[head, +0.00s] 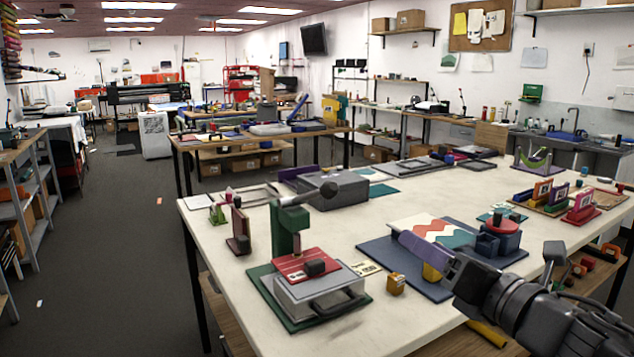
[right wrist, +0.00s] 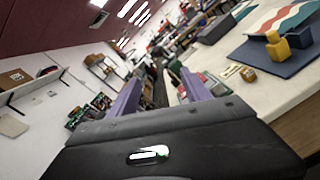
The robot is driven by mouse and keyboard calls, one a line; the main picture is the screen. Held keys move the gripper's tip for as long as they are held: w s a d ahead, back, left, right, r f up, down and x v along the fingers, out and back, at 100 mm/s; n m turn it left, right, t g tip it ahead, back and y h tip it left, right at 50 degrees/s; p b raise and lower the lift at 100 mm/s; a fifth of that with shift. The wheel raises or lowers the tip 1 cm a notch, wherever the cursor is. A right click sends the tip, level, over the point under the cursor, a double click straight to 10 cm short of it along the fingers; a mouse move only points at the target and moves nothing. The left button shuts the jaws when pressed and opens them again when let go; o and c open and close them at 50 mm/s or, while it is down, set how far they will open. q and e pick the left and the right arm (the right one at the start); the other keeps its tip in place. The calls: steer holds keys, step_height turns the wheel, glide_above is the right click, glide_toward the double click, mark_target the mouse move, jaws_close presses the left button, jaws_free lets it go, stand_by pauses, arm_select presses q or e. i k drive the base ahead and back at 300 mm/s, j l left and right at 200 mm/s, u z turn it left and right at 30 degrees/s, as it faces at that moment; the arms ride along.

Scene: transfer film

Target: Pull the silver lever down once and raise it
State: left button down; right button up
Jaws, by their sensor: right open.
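My left gripper is out of view.
A blue mat (head: 376,252) with a zigzag-patterned sheet and a blue-and-red fixture lies near my right gripper. A small yellow block (head: 396,284) stands right of the press. A grey case (head: 335,188) lies behind the lever. The front of the white table (head: 400,320) is bare.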

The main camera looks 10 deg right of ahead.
mark_target(329, 189)
steer(key=i+j, duration=0.2)
steer(key=i, duration=0.2)
steer(key=i+j, duration=0.15)
steer(key=i, duration=0.25)
